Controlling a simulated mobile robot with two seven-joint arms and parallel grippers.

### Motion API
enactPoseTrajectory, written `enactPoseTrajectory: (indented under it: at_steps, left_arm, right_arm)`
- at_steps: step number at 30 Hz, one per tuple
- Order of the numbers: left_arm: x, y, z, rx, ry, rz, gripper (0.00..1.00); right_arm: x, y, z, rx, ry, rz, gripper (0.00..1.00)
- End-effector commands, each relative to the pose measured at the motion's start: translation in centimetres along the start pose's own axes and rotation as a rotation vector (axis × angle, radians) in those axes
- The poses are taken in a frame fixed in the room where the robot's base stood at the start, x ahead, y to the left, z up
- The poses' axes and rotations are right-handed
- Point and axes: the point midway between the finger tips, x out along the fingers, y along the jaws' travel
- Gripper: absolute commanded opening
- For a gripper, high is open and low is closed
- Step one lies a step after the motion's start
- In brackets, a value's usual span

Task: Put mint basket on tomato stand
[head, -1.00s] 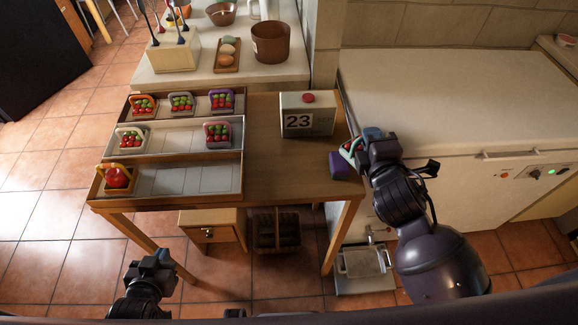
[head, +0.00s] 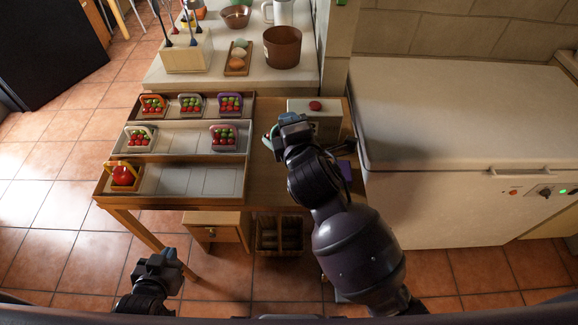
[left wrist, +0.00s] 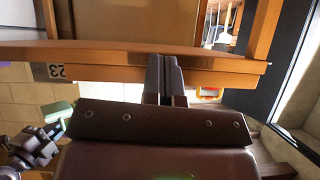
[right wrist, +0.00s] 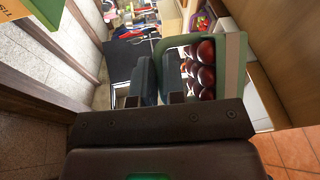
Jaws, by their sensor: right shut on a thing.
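The mint basket (right wrist: 235,75) with dark red tomatoes is in my right gripper (right wrist: 158,75), close up in the right wrist view. In the head view a sliver of the mint basket (head: 269,134) shows left of my right gripper (head: 287,127), which hides most of it. The basket is right of the tiered tomato stand (head: 248,178), apart from it. The stand's back tier holds orange, grey and purple baskets; the middle tier holds a cream basket (head: 139,137) and a pink basket (head: 224,136). My left gripper (head: 162,262) is empty and shut, low before the table; its fingers show in the left wrist view (left wrist: 165,78).

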Motion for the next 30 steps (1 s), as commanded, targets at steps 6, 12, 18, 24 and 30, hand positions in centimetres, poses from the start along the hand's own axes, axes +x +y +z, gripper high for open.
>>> enactPoseTrajectory:
  at_steps: [6, 12, 18, 24, 30]
  left_arm:
    - [0.5, 0.1, 0.2, 0.001, 0.008, 0.001, 0.0]
    - [0.8, 0.2, 0.3, 0.001, 0.012, 0.002, 0.0]
    - [1.0, 0.2, 0.2, 0.002, 0.017, 0.002, 0.0]
    - [1.4, 0.3, 0.5, 0.002, 0.021, 0.003, 0.0]
    - [1.5, 0.3, 0.8, 0.002, 0.02, 0.003, 0.0]
  right_arm:
    - [0.8, -5.0, -0.5, 0.002, -0.001, -0.003, 0.0]
    - [1.4, -8.4, -0.9, 0.002, -0.001, -0.002, 0.0]
    - [1.7, -9.7, -0.9, 0.002, -0.001, -0.001, 0.0]
    - [2.1, -12.2, -1.2, 0.004, -0.001, -0.002, 0.0]
    - [2.3, -13.7, -1.4, 0.003, 0.0, 0.0, 0.0]
